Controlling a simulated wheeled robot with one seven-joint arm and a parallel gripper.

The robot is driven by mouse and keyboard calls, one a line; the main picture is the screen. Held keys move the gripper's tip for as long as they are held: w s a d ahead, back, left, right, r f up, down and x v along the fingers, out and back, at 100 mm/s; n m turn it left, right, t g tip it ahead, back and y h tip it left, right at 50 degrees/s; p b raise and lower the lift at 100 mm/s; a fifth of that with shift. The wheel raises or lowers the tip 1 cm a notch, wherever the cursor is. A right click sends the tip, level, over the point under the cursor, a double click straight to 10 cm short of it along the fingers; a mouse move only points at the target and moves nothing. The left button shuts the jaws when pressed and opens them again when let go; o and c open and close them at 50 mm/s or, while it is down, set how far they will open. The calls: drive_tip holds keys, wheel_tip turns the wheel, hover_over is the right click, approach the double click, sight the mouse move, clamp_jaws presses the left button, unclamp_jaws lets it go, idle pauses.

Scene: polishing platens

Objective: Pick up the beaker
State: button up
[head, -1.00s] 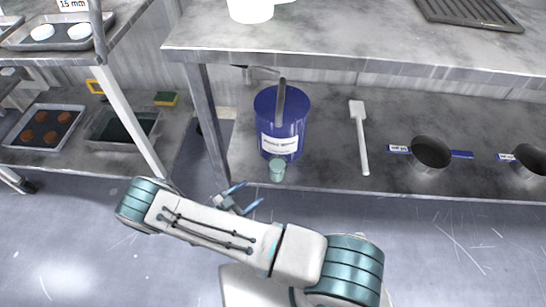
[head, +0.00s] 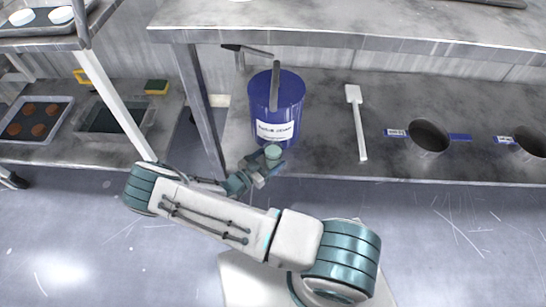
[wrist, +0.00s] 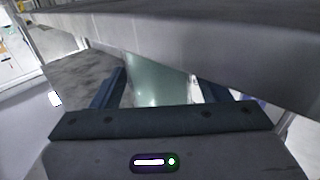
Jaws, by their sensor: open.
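The beaker (head: 273,152) is a small pale green cup. In the head view it stands upright near the front edge of the lower shelf, just in front of the blue bucket (head: 277,105). My gripper (head: 268,170) is at the beaker, its fingers low and partly covering the beaker's lower part. In the wrist view the translucent green beaker (wrist: 152,80) shows between the two blue fingers of my gripper (wrist: 165,88). The jaws are open, with a gap visible on the right side. The beaker's base is hidden there.
The upper shelf (head: 350,38) overhangs the lower shelf (head: 330,165), and its edge crosses the wrist view close by. A table leg (head: 203,115) stands left of the bucket.

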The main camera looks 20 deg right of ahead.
drive_tip(key=shift+w+d, duration=0.3)
drive_tip(key=shift+d, duration=0.25)
drive_tip(key=c, duration=0.9)
drive_tip(key=shift+c, duration=0.6)
drive_tip(key=shift+r, duration=0.2)
